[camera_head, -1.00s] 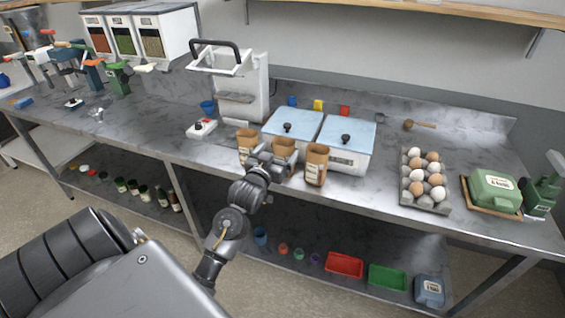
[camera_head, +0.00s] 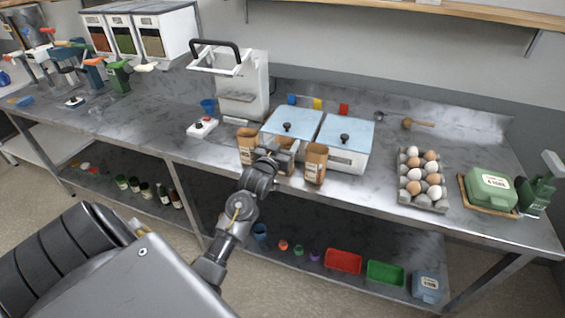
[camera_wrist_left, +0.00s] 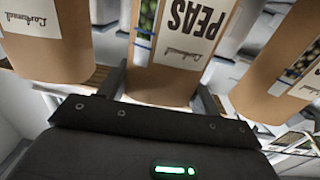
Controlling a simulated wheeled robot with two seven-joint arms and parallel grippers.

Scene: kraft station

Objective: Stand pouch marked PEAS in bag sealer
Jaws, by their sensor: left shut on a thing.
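The pouch marked PEAS (camera_wrist_left: 160,82) is a brown kraft pouch with a white label, seen upside down in the left wrist view, with a window beside the label. It is the middle of three pouches in the head view (camera_head: 287,146), partly hidden by my gripper. My left gripper (camera_head: 273,152) is shut on this pouch; its two fingers stand on either side of it in the left wrist view (camera_wrist_left: 161,88). A tall white machine with a black handle (camera_head: 241,88), apparently the bag sealer, stands behind and to the left. My right gripper is not in view.
Similar brown pouches stand close on the left (camera_head: 247,145) and right (camera_head: 315,164) of the held one. Blue-lidded bins (camera_head: 345,147) stand just behind. A small white box with a red button (camera_head: 202,128) sits before the machine. An egg tray (camera_head: 423,180) is farther right.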

